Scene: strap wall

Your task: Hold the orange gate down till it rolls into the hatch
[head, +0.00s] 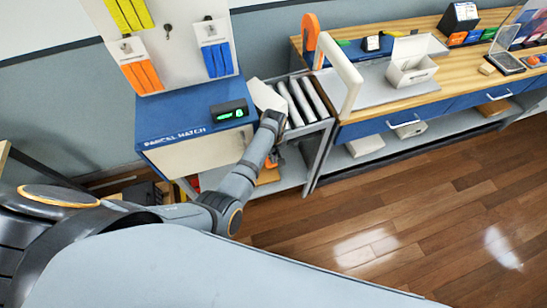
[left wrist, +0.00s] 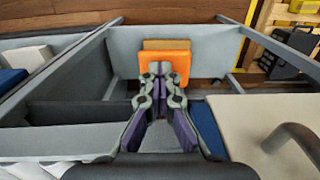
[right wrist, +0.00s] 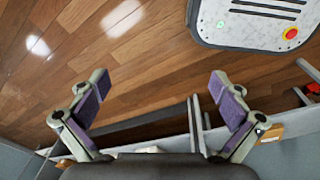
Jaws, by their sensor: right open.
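The orange gate (left wrist: 165,59) shows as an orange plate straight ahead of my left fingertips in the left wrist view. A bit of orange also shows below the rollers in the head view. My left gripper (left wrist: 160,72) has its fingers together, with the tips overlapping the plate; I cannot tell if they touch it. In the head view my left arm reaches to the roller track (head: 302,100). A pale parcel (head: 266,97) lies at the hatch end, partly behind my wrist. The blue cabinet marked PARCEL HATCH (head: 190,117) stands left. My right gripper (right wrist: 162,88) is open and empty above the floor.
A green-lit display (head: 229,111) sits on the cabinet. A wooden bench (head: 462,72) with a white open box (head: 411,66) and a white arch (head: 341,70) stands right of the rollers. A shelf lies below the track. The wooden floor in front is clear.

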